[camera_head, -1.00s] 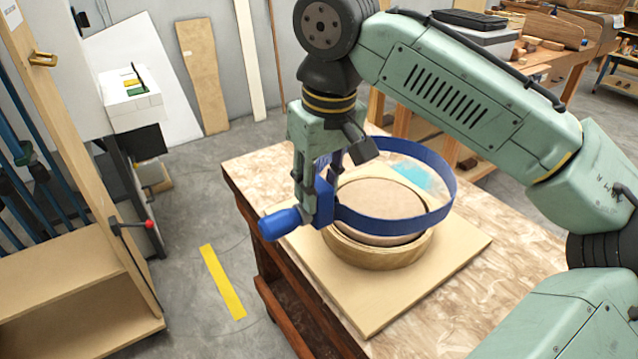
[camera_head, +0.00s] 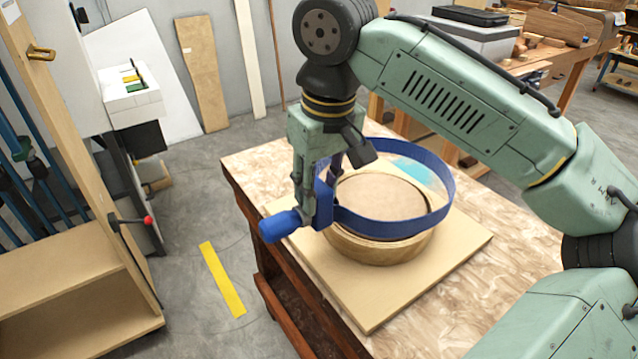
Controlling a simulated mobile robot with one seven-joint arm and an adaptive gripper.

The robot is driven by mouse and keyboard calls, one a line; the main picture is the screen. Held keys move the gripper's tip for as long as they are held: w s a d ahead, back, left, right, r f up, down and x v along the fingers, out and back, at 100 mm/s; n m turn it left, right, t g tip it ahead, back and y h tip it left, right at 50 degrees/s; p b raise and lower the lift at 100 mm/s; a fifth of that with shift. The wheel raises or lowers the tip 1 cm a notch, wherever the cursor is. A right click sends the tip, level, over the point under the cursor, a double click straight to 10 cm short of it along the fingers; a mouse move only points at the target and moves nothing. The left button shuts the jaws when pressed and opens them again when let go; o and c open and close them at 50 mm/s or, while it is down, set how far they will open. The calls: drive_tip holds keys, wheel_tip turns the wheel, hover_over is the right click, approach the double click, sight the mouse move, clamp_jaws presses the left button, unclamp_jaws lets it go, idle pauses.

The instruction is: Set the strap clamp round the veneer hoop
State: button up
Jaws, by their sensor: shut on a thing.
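The veneer hoop (camera_head: 380,250) is a round wooden ring around a tan disc-shaped form (camera_head: 380,196), lying flat on a square board. The strap clamp is a blue band loop (camera_head: 447,192) with a blue handle (camera_head: 281,226) at its left. My gripper (camera_head: 318,205) points down and is shut on the clamp at the handle end, left of the hoop. The loop is wider than the hoop and its front crosses the hoop's upper part in view. Its far right side stands off from the hoop. I cannot tell whether its lower edge is above or below the hoop's top rim.
The board (camera_head: 440,268) lies on a mottled workbench (camera_head: 510,275), with bare bench top around it. A light blue patch (camera_head: 412,172) shows behind the hoop. A wooden shelf unit (camera_head: 75,290) stands left, across open floor with a yellow strip (camera_head: 222,280).

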sight(319, 227)
drive_tip(key=shift+f, duration=0.1)
idle(0.3)
drive_tip(key=shift+f+b, duration=1.2)
drive_tip(key=shift+f, duration=1.3)
drive_tip(key=shift+f+b, duration=0.85)
drive_tip(key=shift+f, duration=0.95)
drive_tip(key=o, duration=1.1)
drive_tip(key=shift+o, duration=0.2)
